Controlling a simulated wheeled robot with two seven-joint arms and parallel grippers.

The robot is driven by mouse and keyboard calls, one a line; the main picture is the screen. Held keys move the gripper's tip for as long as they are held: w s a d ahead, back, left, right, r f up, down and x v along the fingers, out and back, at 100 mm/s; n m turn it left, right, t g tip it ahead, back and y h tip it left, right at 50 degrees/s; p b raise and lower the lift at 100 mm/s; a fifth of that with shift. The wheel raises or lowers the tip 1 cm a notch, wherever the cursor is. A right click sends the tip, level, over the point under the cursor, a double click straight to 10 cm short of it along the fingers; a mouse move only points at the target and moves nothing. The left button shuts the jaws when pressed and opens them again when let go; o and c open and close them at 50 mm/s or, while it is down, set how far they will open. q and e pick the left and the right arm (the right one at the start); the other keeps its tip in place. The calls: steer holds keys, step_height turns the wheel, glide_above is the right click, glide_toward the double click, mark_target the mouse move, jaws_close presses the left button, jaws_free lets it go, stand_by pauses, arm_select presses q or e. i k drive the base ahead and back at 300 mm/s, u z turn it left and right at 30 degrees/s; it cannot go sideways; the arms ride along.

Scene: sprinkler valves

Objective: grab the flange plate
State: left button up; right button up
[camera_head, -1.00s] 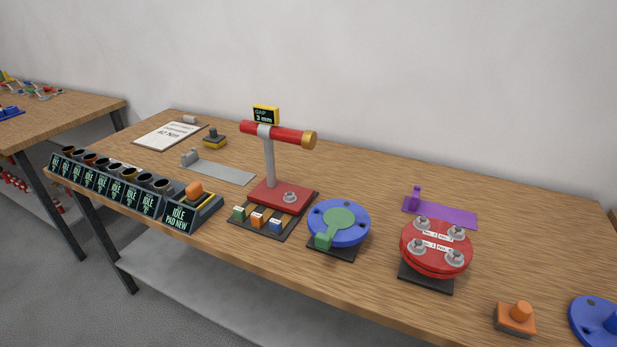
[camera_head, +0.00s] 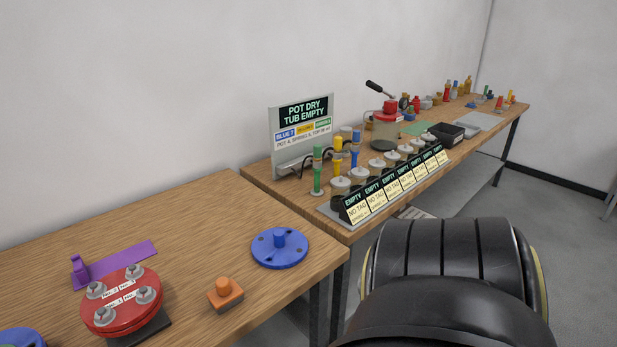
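A blue round plate (camera_head: 279,248) with a raised centre knob and small holes lies flat near the right end of the near wooden table. It looks like the flange plate. A red round flange (camera_head: 120,302) with several bolts and white labels sits on a dark base to its left. Part of another blue disc (camera_head: 20,339) is cut off at the lower left corner. Neither of my grippers is in view. A large black rounded link, part of my own body, fills the lower right.
An orange block with a knob (camera_head: 226,293) stands between the red flange and the blue plate. A purple bracket (camera_head: 115,265) lies behind the flange. The second table holds a sign (camera_head: 303,135) and a row of labelled pots (camera_head: 385,183). Bare wood lies behind the blue plate.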

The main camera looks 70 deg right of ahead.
mark_target(287, 248)
steer(key=z, duration=3.1)
